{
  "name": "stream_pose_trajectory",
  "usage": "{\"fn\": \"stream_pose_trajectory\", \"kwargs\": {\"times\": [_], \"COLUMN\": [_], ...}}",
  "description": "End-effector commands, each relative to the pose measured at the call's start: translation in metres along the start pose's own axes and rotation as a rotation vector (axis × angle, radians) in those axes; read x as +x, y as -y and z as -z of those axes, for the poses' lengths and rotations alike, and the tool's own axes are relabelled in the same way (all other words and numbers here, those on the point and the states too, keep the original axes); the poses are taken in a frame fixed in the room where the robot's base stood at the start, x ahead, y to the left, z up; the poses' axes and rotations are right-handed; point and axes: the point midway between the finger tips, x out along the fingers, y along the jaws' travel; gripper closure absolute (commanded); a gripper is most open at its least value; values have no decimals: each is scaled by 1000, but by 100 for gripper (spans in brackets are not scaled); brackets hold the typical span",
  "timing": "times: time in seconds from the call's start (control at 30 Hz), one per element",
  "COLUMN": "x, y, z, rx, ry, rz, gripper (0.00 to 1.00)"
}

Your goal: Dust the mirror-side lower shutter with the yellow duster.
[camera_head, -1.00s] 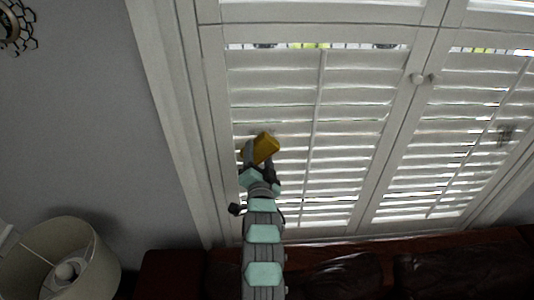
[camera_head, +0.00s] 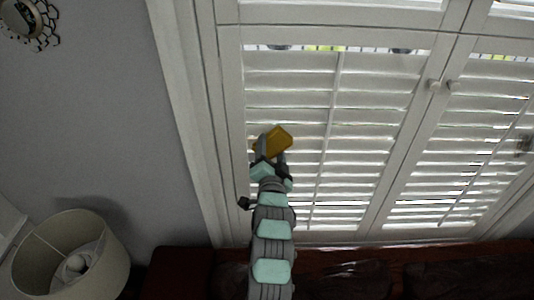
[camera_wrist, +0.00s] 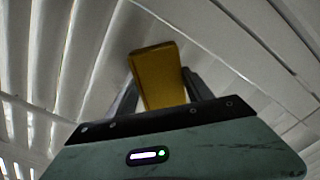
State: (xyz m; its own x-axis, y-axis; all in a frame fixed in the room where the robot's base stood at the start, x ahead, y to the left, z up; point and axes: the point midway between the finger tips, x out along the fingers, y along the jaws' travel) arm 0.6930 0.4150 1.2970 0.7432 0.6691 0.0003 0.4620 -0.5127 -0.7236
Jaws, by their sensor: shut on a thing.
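The yellow duster (camera_head: 277,142) is a small block held in my gripper (camera_head: 270,158), in front of the left lower shutter (camera_head: 290,92). This shutter has white slats and is on the same side as the mirror (camera_head: 27,22) at the top left. In the wrist view the duster (camera_wrist: 158,74) stands between the two fingers of my gripper (camera_wrist: 160,95), close to the white slats (camera_wrist: 100,40). I cannot tell whether the duster touches the slats. My gripper hides part of the shutter's lower left slats.
A second lower shutter (camera_head: 445,160) with a round knob is to the right. A lamp with a pale shade (camera_head: 40,262) stands at the lower left. A dark brown leather sofa (camera_head: 375,280) runs below the window. The grey wall (camera_head: 110,130) is bare between mirror and lamp.

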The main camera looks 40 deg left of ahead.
Motion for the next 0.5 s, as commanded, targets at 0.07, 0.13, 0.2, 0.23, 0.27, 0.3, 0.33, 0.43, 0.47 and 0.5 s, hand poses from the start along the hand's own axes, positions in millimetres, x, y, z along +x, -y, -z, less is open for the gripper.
{"fn": "stream_pose_trajectory", "kwargs": {"times": [0.07,0.13,0.2,0.23,0.27,0.3,0.33,0.43,0.47,0.5], "x": [-1,-1,-1,-2,-2,-2,-2,-1,-1,-2], "y": [-9,-14,-16,-17,-17,-17,-18,-21,-22,-25], "z": [6,10,14,15,16,16,16,18,20,22], "rx": [-2,-2,-2,-2,-2,-2,-2,-1,-1,-2], "ry": [-6,-6,-5,-5,-4,-3,-3,-2,-2,-3], "rz": [-2,-1,-1,-2,-2,-1,-2,-2,-2,-2], "gripper": [73,73,73,73,73,73,73,73,73,73]}}
